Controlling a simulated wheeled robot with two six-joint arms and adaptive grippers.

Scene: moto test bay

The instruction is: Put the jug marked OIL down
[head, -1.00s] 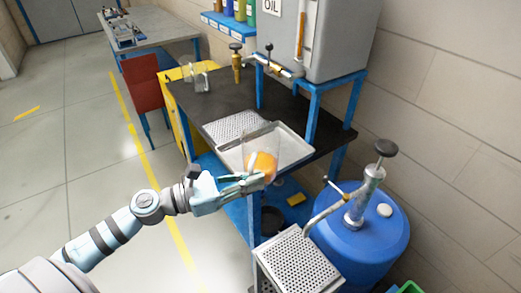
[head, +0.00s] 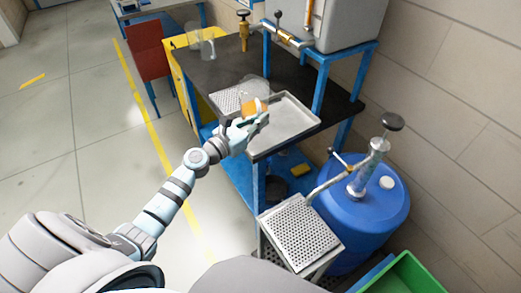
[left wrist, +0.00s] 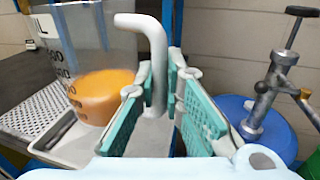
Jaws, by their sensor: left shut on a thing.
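The clear jug (head: 253,92) holds orange liquid and shows over the near left part of the metal tray (head: 300,125) on the dark bench. In the left wrist view the jug (left wrist: 98,55) fills the left side; part of its lettering, ending in "L", and its scale marks show. My left gripper (head: 258,124) is shut on the jug's handle (left wrist: 157,60), which stands between its teal finger pads. The jug looks about upright. I cannot tell whether its base touches the tray. My right gripper is not in view.
A perforated plate (head: 226,101) lies at the tray's left. Another clear jug (head: 207,46) stands at the bench's far left. Brass taps (head: 243,30) and blue frame legs (head: 318,88) rise behind. A blue drum (head: 365,225) with a pump and a perforated stand (head: 300,235) are nearer right.

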